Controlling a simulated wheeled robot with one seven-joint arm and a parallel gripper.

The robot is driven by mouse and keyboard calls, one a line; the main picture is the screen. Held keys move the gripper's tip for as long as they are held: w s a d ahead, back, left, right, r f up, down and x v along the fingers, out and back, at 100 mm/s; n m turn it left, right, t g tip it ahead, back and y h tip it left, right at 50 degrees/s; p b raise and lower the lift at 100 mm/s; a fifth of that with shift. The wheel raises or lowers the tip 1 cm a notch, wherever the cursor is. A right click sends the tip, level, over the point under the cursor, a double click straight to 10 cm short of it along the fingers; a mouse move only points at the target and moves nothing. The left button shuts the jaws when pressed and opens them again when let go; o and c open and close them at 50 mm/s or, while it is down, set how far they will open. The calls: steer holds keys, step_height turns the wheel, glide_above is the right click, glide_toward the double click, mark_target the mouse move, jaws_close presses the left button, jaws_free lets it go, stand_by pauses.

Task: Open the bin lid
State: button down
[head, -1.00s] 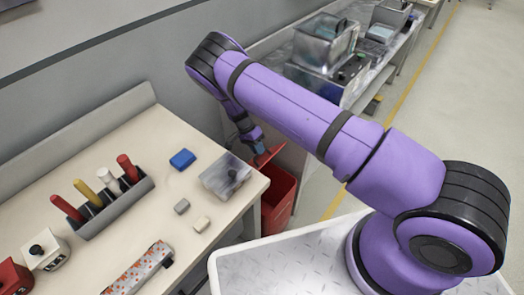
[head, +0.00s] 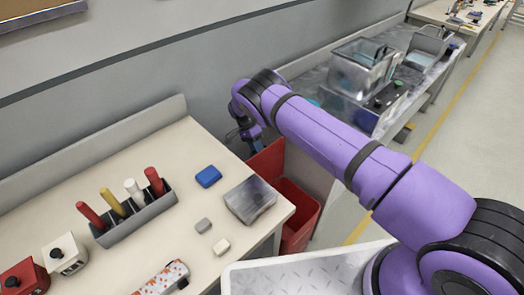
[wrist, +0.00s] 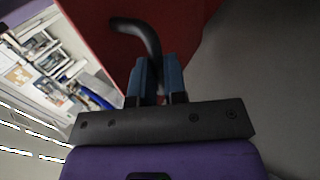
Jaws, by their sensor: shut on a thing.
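The red bin (head: 301,232) stands on the floor between the two benches, and part of its inside shows. Its red lid (head: 268,160) is raised steeply at the back of the bin; the lid also fills the upper middle of the wrist view (wrist: 95,35). A black curved handle (wrist: 140,27) sticks out from the lid. My gripper (wrist: 160,68) has its blue fingers shut on the handle's end.
On the left, a cream bench (head: 150,250) carries a grey rack (head: 135,215) of coloured-handled tools, a blue block (head: 208,176) and a metal box (head: 250,200). Open floor (head: 475,130) lies at the right.

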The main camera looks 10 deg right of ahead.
steer(key=shift+w+a+f, duration=0.3)
steer(key=shift+a+f, duration=0.1)
steer(key=shift+f, duration=0.2)
steer(key=c, duration=1.2)
jaws_free()
steer(key=shift+w, duration=0.1)
steer(key=shift+o, duration=0.2)
steer(key=shift+r, duration=0.1)
steer(key=v, duration=1.1)
